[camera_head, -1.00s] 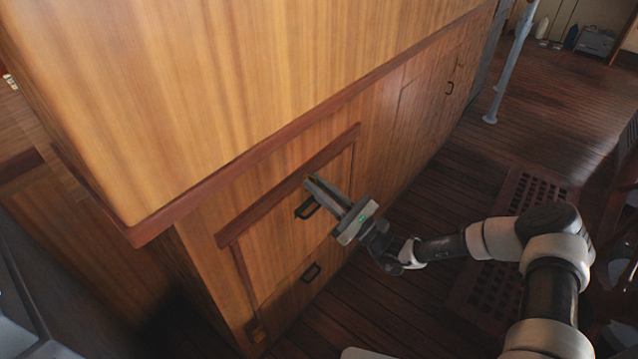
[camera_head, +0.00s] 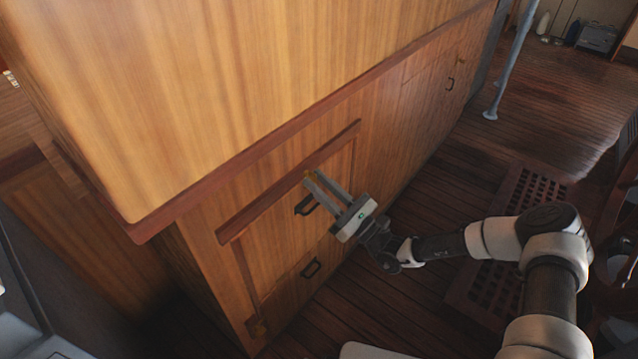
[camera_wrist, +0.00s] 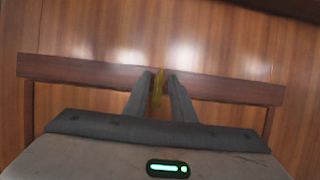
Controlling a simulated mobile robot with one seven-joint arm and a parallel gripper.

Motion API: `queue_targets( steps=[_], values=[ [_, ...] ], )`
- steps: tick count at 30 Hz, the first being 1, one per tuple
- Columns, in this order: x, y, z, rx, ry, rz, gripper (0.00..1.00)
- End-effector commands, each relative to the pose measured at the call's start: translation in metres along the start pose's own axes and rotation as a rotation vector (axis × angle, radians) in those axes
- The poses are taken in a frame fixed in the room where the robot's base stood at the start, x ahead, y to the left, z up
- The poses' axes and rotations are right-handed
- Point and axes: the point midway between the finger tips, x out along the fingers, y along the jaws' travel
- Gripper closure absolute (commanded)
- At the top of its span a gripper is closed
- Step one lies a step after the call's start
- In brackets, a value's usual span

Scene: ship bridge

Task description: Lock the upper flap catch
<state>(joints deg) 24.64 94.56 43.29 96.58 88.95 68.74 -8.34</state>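The upper flap catch (camera_wrist: 158,90) is a small brass-yellow piece on the red-brown wooden rail (camera_wrist: 80,70) of the cabinet. In the wrist view it stands between my two fingers, with a slim gap to the right finger. In the head view only a tiny yellow spot of the catch (camera_head: 306,173) shows by the fingertips. My gripper (camera_head: 313,178) is open, its fingers slightly apart and pointing at the rail; it also shows in the wrist view (camera_wrist: 161,75).
The cabinet's upper part (camera_head: 240,90) overhangs with a red-brown edge. Free plank floor (camera_head: 440,180) and a floor grating (camera_head: 500,270) lie to the right.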

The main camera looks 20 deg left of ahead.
Motion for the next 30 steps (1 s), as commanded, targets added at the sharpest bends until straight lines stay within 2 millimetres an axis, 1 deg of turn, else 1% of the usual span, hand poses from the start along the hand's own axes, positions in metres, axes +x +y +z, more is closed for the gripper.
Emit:
queue_targets(
  steps=[5,8,11,18,24,27,30],
  values=[
    [-0.004,0.0,0.0,-0.001,0.0,0.0,0.77],
    [-0.015,-0.001,0.0,-0.001,0.001,-0.002,0.77],
    [-0.034,-0.001,0.001,-0.001,0.0,-0.003,0.77],
    [-0.094,-0.001,0.0,-0.001,0.001,-0.004,0.77],
    [-0.139,-0.001,0.0,-0.001,0.001,-0.004,0.77],
    [-0.155,-0.001,0.0,-0.001,0.001,-0.003,0.77],
    [-0.166,0.0,0.0,0.0,0.0,-0.001,0.77]
  ],
)
